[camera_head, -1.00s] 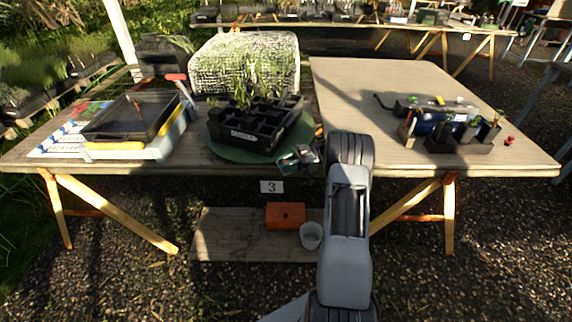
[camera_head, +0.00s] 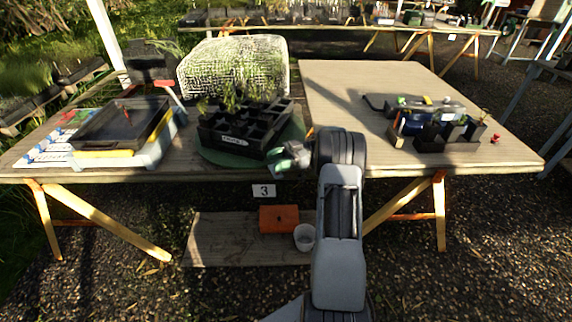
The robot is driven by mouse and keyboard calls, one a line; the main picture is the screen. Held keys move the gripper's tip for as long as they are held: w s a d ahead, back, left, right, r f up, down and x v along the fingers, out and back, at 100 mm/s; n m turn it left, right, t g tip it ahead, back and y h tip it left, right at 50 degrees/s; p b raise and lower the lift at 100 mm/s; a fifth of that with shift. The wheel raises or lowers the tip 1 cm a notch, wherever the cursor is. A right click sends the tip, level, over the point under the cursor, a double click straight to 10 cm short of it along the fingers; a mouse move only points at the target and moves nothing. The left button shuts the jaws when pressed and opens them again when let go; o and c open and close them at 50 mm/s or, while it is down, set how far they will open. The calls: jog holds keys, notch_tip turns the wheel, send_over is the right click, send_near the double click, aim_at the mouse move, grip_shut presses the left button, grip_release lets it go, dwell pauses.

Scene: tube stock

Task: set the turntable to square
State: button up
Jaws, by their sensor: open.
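The turntable (camera_head: 217,157) is a flat dark green disc on the table, left of my arm. A black plug tray (camera_head: 232,142) with several cells, some green seedlings and a white label on its front sits on it. The tray stands skewed to the table's front edge, its right side running up and to the right. My gripper (camera_head: 277,161) is at the front right of the disc, close to the tray's front right corner. Its jaws are open, though small in the view. I cannot tell whether it touches the tray or disc. My arm hides the table right of it.
A black tray on a yellow and white stand (camera_head: 118,130) is at the left. A mesh-covered block (camera_head: 235,65) stands behind the turntable. Black pots and bottles (camera_head: 440,130) stand at the right. An orange box (camera_head: 279,218) and a pale cup (camera_head: 304,237) are below. The right tabletop is mostly clear.

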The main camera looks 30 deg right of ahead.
jog(key=s+a+r+p, duration=0.1)
jog(key=s+a+r, duration=0.2)
jog(key=s+r, duration=0.7)
jog(key=shift+s+a, duration=0.4)
jog(key=shift+s, duration=1.35)
jog(key=shift+c, duration=0.3)
